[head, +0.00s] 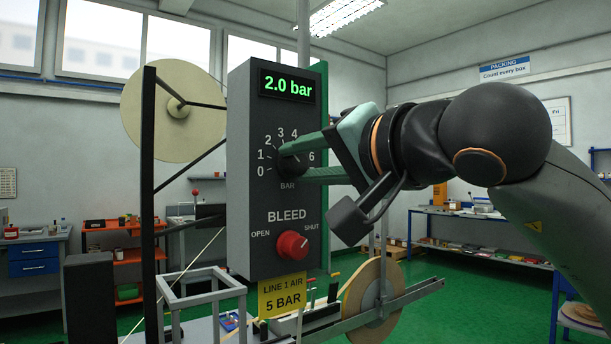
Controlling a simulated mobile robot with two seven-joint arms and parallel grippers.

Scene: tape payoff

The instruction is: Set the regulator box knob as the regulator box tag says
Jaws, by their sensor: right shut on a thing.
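The grey regulator box (245,220) stands in the middle of the head view. Its display (287,86) reads 2.0 bar in green. The black regulator knob (291,165) sits in a dial marked from 0 to 6 BAR; where its pointer stands is hard to tell. My right gripper (300,161) reaches in from the right and is shut on this knob, its green fingers hiding part of the dial. Below is a red BLEED knob (292,245) between OPEN and SHUT. The yellow tag (282,295) under the box reads LINE 1 AIR, 5 BAR. My left gripper is not in view.
A large cream reel (165,110) on a black frame stands behind the box at left. A smaller tape reel (362,300) sits below right on a metal arm. An orange shelf (125,255) and benches line the walls. Green floor (455,300) is open at right.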

